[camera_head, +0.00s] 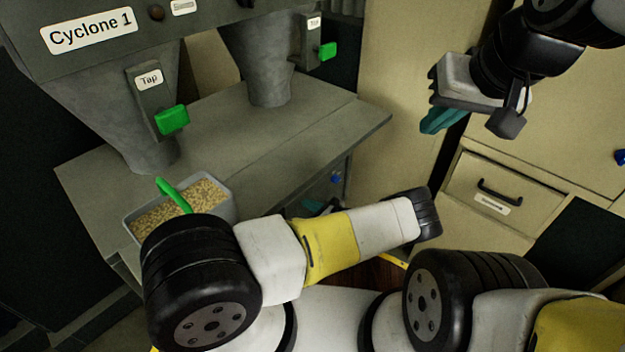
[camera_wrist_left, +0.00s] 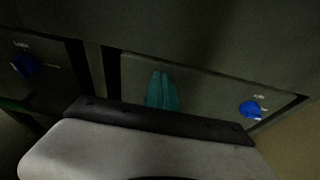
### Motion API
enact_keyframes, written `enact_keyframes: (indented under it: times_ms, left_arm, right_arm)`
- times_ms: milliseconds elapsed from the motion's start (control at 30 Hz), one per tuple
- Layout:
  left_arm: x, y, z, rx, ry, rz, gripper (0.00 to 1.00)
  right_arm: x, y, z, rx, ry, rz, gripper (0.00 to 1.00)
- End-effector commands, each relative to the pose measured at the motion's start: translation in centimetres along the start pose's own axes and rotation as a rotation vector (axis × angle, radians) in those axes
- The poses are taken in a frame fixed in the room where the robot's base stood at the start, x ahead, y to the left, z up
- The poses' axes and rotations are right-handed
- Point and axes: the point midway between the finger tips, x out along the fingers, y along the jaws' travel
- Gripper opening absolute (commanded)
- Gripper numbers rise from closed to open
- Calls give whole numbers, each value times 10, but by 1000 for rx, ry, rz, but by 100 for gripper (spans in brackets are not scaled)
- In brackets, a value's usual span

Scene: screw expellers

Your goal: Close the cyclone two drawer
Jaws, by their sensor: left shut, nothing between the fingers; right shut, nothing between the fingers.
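The second cyclone (camera_head: 268,75) stands on the bench behind Cyclone 1 (camera_head: 120,100). Below it, a grey drawer front with a blue knob (camera_head: 336,178) shows under the bench edge, partly hidden by my left arm. In the left wrist view a grey panel (camera_wrist_left: 215,95) has a blue knob (camera_wrist_left: 252,109) and a label too small to read. My left gripper (camera_head: 314,207) is mostly hidden behind my arm. Its teal fingers (camera_wrist_left: 162,90) are shut, empty, and in front of that panel; I cannot tell whether they touch it. My right gripper (camera_head: 436,121) is shut and empty at upper right.
A grey tray (camera_head: 227,192) of pale granules with a green handle sits under Cyclone 1's spout. Green tap handles (camera_head: 172,119) stick out from both cyclones. A beige cabinet drawer (camera_head: 505,190) is on the right. Another blue knob (camera_wrist_left: 24,65) is at left in the wrist view.

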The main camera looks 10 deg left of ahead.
Motion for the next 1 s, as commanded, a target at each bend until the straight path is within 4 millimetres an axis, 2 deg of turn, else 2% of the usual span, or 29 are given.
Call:
enact_keyframes:
  times_ms: [67,300,500,667,867,967,1000]
  left_arm:
    - [-9,1,-2,-2,2,2,0]
    - [-65,0,-2,-2,2,0,0]
    - [-96,0,-3,-2,2,2,0]
    - [-106,1,-3,-1,0,3,0]
    - [-108,5,-6,-8,12,20,0]
    - [-109,28,-23,-43,79,107,0]
    - [-112,42,-34,-67,122,167,0]
  right_arm:
    - [0,0,0,0,1,0,0]
    - [0,0,0,0,0,0,0]
    - [0,0,0,0,1,0,0]
    - [0,0,0,0,1,0,0]
    - [0,0,0,0,1,0,0]
    - [0,0,0,0,1,0,0]
    - [0,0,0,0,1,0,0]
